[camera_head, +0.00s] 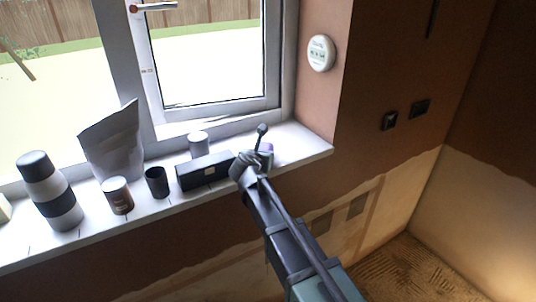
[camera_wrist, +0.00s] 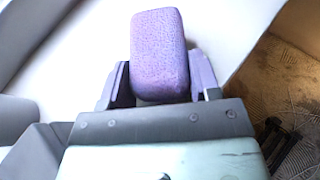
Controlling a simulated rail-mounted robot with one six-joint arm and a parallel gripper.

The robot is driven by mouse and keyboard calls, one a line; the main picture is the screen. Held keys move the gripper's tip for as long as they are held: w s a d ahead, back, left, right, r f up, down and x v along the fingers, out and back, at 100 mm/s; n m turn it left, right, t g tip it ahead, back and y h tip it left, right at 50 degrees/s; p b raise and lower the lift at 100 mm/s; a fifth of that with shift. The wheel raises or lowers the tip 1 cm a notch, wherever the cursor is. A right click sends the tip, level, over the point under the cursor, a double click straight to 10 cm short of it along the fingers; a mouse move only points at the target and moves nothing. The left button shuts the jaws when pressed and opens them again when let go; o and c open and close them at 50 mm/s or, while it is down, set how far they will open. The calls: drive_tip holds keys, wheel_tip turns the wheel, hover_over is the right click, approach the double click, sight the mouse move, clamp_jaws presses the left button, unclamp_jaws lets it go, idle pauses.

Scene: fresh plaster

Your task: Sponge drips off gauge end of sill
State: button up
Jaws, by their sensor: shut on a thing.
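My gripper (camera_wrist: 162,82) is shut on a purple sponge (camera_wrist: 160,50), which stands out beyond the fingers in the wrist view. In the head view a bit of the sponge (camera_head: 266,147) shows past my gripper (camera_head: 256,155), over the right part of the white window sill (camera_head: 305,141). I cannot tell whether the sponge touches the sill. The round white gauge (camera_head: 321,53) is on the brown wall beside the window, above the sill's right end. The sill also shows pale behind the sponge in the wrist view (camera_wrist: 225,25). No drips can be made out.
A black box (camera_head: 205,171) stands on the sill just left of my gripper, with a white cylinder (camera_head: 198,144) behind it. The sill's right end looks clear.

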sight(279, 157)
drive_tip(key=shift+f, duration=0.15)
drive_tip(key=shift+w+d, duration=1.05)
drive_tip(key=shift+d, duration=0.5)
drive_tip(key=shift+w+d, duration=1)
drive_tip(key=shift+d, duration=0.5)
drive_tip(key=shift+w+d, duration=1.05)
drive_tip(key=shift+d, duration=0.5)
drive_tip(key=shift+s+a, duration=0.6)
drive_tip(key=shift+a, duration=0.2)
drive_tip(key=shift+s+a, duration=0.55)
drive_tip(key=shift+a, duration=0.25)
drive_tip(key=shift+s+a+r, duration=0.1)
drive_tip(key=shift+s+a, duration=0.55)
drive_tip(key=shift+a, duration=0.4)
drive_tip(key=shift+s+a+r, duration=0.1)
drive_tip(key=shift+s+a, duration=0.5)
drive_tip(key=shift+a, duration=0.4)
drive_tip(key=shift+s+a, duration=0.65)
drive_tip(key=shift+a, duration=0.4)
wheel_tip(279, 157, up, 6)
drive_tip(key=p, duration=0.6)
